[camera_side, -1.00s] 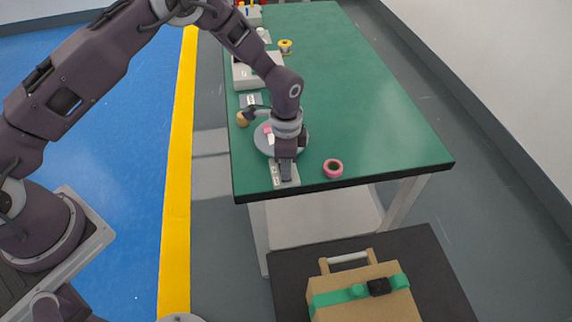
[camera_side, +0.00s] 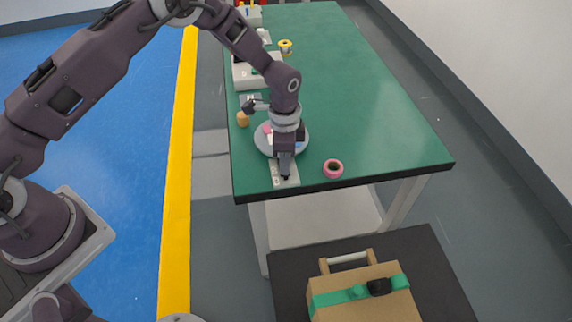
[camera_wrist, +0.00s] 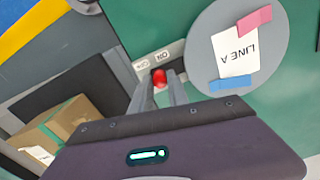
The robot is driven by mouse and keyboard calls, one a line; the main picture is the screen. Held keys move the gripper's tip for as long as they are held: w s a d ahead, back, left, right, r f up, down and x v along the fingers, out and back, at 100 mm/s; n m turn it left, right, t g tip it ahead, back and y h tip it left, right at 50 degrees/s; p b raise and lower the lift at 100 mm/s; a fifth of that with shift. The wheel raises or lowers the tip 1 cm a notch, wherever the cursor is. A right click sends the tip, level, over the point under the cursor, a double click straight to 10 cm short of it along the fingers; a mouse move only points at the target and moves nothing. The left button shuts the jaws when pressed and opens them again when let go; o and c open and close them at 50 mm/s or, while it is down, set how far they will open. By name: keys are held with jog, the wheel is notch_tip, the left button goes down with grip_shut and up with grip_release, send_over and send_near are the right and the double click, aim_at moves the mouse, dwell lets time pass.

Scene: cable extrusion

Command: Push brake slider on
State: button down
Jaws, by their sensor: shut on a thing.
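The brake slider is a red knob (camera_wrist: 159,78) on a pale labelled plate (camera_wrist: 147,68) in the wrist view. My gripper (camera_wrist: 159,86) is shut on the red knob, with a fingertip on either side of it. Short printed labels sit on the plate just beyond the knob. In the side view the plate (camera_side: 291,182) lies flat at the near edge of the green table, and my gripper (camera_side: 285,174) points down over it. The knob is hidden there by the fingers.
A grey disc (camera_wrist: 205,50) with a "LINE A" card lies close beside the plate. A pink tape roll (camera_side: 333,169) is to the right on the green table (camera_side: 370,110). A cardboard box (camera_side: 365,295) stands below the near edge. The table's right side is clear.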

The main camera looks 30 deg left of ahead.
jog(key=shift+w+a, duration=0.5)
jog(key=c, duration=1.3)
grip_release()
notch_tip(320, 180, up, 7)
jog(key=shift+r, duration=0.1)
